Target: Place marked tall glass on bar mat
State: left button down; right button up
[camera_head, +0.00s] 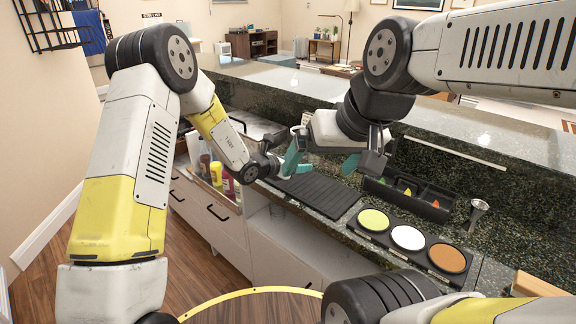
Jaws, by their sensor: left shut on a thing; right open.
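The black ribbed bar mat (318,192) lies on the counter near its front edge. My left gripper (290,160), with teal finger pads, is shut just beyond the mat's left end. A small pale shape at its fingers looks like the tall glass (297,131); it is mostly hidden by the fingers, and its mark cannot be made out. Whether its base touches the counter cannot be told. My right gripper (352,162) is open above the counter behind the mat, to the right of the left gripper, with nothing visible in it.
A black garnish caddy (408,198) and a tray with green, white and brown rimming dishes (407,237) stand right of the mat. A metal jigger (474,217) is farther right. Several bottles (216,172) stand at the left. A raised stone ledge (300,84) runs behind.

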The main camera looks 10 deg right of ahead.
pick_arm(q)
jog(key=shift+w+a+f, duration=0.1)
jog(key=shift+w+f, duration=0.1)
jog(key=shift+w, duration=0.2)
jog(key=shift+f, duration=1.55)
jog(key=shift+f, duration=0.1)
jog(key=shift+s+f, duration=0.1)
jog(key=c, duration=0.6)
grip_release()
